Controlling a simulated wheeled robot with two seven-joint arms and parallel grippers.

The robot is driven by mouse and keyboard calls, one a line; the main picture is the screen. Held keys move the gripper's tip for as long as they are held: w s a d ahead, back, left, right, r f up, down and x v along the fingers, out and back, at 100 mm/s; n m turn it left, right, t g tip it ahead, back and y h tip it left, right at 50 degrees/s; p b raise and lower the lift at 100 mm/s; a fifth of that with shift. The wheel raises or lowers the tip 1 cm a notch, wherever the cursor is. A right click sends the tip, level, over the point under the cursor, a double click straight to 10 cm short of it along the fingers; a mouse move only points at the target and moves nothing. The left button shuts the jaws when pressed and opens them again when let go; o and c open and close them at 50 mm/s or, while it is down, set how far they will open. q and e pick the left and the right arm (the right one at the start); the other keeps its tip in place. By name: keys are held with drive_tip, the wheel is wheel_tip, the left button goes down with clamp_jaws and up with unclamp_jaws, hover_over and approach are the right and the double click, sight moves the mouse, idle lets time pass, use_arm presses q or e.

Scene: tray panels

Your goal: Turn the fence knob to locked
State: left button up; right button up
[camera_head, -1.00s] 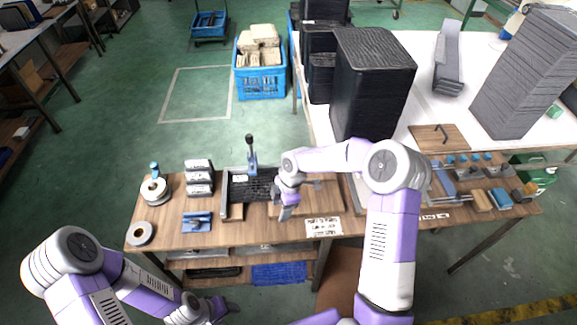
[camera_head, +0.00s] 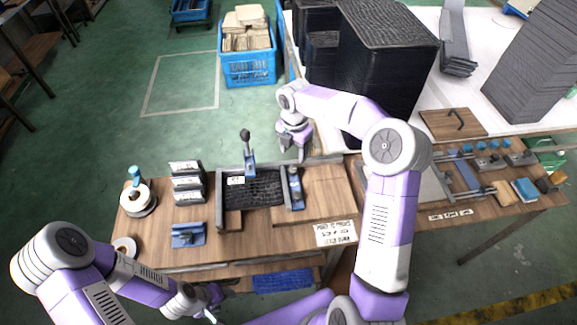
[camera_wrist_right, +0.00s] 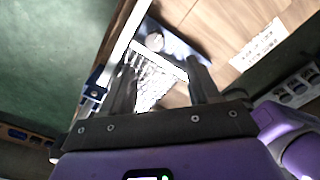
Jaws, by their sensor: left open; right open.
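The fence (camera_head: 296,190) is a blue and grey bar along the right side of the black ribbed panel (camera_head: 255,188). A small rounded grey part, apparently the knob (camera_head: 294,173), sits on it; its lock setting cannot be read. In the right wrist view a round grey knob (camera_wrist_right: 154,42) on a blue-grey bar shows beyond and between the fingers. My right gripper (camera_head: 301,154) is open and empty, above the back edge of the fixture, apart from the knob. My left gripper (camera_head: 212,302) is open at the bench's lower front, far from the fence.
A black-handled lever (camera_head: 248,150) stands behind the panel. Grey holders (camera_head: 187,183), a tape roll (camera_head: 138,197) and a blue block (camera_head: 188,235) lie to the left. A tall black stack (camera_head: 385,60) rises behind my right arm. Bare wood (camera_head: 325,195) lies right of the fence.

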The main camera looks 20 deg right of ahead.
sight(292, 169)
drive_tip(key=shift+w+f+b, duration=0.25)
drive_tip(key=shift+f+b, duration=0.05)
drive_tip(key=shift+f, duration=0.2)
drive_tip(key=shift+w+f+b, duration=0.2)
drive_tip(key=shift+f+b, duration=0.05)
drive_tip(key=shift+f, duration=0.2)
wheel_tip(292, 169, down, 7)
drive_tip(key=shift+f+b, duration=0.2)
drive_tip(key=shift+b, duration=0.75)
use_arm(q)
drive_tip(key=f, duration=0.2)
drive_tip(key=w+f, duration=0.1)
drive_tip(key=shift+f, duration=0.35)
use_arm(e)
drive_tip(key=c, duration=1)
drive_tip(key=shift+c, duration=0.2)
